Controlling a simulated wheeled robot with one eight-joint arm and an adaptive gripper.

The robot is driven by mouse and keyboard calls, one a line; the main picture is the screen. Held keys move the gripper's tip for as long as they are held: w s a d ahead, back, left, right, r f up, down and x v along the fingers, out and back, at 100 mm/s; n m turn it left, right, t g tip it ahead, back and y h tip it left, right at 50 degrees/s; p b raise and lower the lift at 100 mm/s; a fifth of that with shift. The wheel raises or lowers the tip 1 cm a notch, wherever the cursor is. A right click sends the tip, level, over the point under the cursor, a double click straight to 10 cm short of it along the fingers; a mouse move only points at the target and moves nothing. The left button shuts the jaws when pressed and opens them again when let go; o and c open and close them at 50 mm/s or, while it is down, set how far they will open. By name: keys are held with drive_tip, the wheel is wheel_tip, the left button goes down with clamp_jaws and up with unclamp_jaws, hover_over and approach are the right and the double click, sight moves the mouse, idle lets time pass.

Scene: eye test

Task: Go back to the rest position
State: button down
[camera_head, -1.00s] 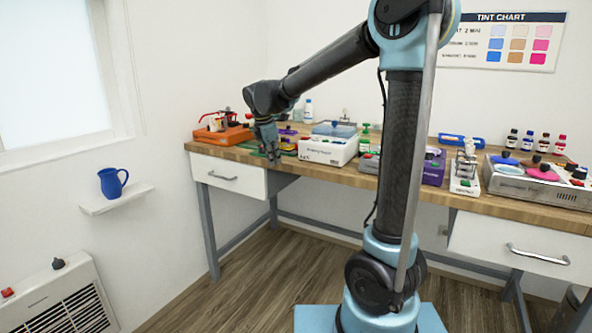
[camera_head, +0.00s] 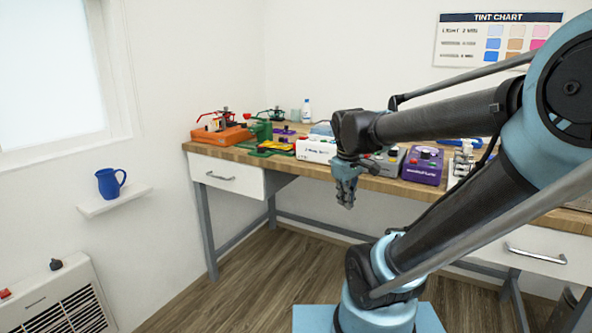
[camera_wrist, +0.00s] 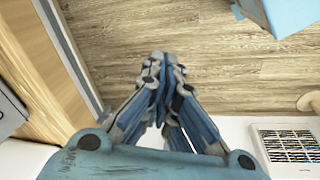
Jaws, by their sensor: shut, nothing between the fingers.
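My gripper (camera_head: 346,203) hangs pointing down just in front of the workbench's front edge in the head view, with nothing in it. In the wrist view its fingers (camera_wrist: 160,62) are shut together over the wooden floor (camera_wrist: 210,70). My arm folds across the right half of the head view and hides part of the bench behind it.
The workbench (camera_head: 240,155) carries an orange device (camera_head: 222,133), a green device (camera_head: 262,130), a white box (camera_head: 316,150) and a purple box (camera_head: 423,166). A blue mug (camera_head: 109,183) stands on a small wall shelf (camera_head: 117,201). A heater (camera_head: 60,300) is at lower left. Floor before the bench is clear.

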drive_tip(key=s+d+f+m, duration=0.4)
drive_tip(key=s+f+m, duration=0.3)
drive_tip(key=s+f, duration=0.2)
drive_tip(key=shift+s+m+y, duration=0.3)
drive_tip(key=shift+s, duration=0.25)
drive_tip(key=shift+w+f, duration=0.15)
drive_tip(key=shift+w, duration=0.3)
